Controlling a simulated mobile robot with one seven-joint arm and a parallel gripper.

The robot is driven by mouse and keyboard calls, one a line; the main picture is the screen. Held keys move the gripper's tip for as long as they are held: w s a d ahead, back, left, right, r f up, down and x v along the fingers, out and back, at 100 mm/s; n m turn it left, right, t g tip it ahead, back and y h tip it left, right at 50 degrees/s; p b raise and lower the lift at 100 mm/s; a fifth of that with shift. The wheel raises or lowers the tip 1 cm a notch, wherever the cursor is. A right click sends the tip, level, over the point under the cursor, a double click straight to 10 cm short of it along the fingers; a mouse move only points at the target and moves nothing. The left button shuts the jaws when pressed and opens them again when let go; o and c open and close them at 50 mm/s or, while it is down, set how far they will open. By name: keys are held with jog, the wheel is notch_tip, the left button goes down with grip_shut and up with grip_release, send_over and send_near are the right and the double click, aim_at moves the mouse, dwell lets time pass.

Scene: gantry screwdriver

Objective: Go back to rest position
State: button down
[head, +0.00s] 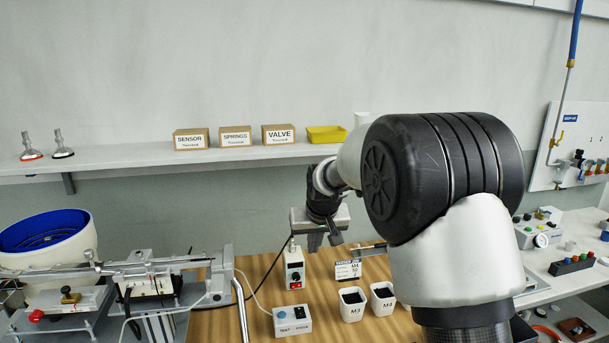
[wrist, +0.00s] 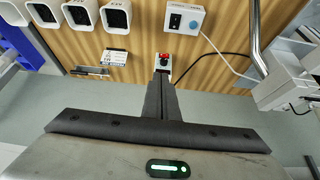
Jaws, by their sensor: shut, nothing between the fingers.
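My gripper (head: 324,240) hangs above the wooden bench in the head view, with the dark fingers pointing down. In the wrist view the gripper (wrist: 161,78) shows its two fingers pressed together with nothing between them. A grey box with a red switch and a black knob (head: 294,266) stands on the bench just left of and below the gripper. It also shows beyond the fingertips in the wrist view (wrist: 164,61). I cannot tell whether the fingers touch it. My arm hides part of the bench to the right.
White bins M3 (head: 352,304) and M4 (head: 382,299) and a test box (head: 292,321) stand on the bench. A feeder with a blue-lined bowl (head: 44,232) is at left. A shelf (head: 150,157) with labelled boxes runs along the wall behind. A black cable crosses the bench.

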jog(key=s+d+r+p, duration=0.3)
jog(key=s+d+r, duration=0.2)
jog(key=s+r, duration=0.6)
jog(key=s+d+r+p, duration=0.2)
jog(key=s+r, duration=0.1)
jog(key=s, duration=0.6)
jog(key=s+d+r+m+p, duration=0.1)
jog(key=s+d+r+p, duration=0.1)
jog(key=s, duration=0.7)
jog(key=s+d+r+m+h+p, duration=0.1)
jog(key=s+d+r+p, duration=0.1)
jog(key=s, duration=0.7)
notch_tip(320, 180, up, 2)
jog(key=shift+s+d+r+p, duration=0.1)
jog(key=shift+s+d+p, duration=0.25)
jog(key=shift+p, duration=0.25)
